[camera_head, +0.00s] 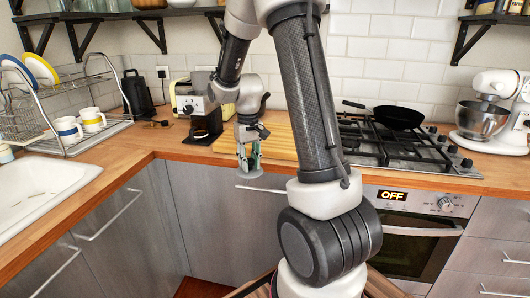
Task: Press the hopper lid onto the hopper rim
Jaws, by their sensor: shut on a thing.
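My gripper (249,158) points down in front of the counter's front edge, left of my large arm link. It is shut on a small grey-green round piece (248,174), which looks like the hopper lid and hangs roughly level below the fingertips. The fingers hide part of its top. I cannot make out the hopper or its rim for certain. A dark upright appliance (137,94) stands at the back left corner, with a small dark piece at its foot.
A wooden board (284,145) lies on the counter behind my gripper. A dish rack (62,128) with mugs and plates and a white sink (35,190) are at left. The gas hob (375,145) carries a black pan (398,117). A stand mixer (490,110) is at right.

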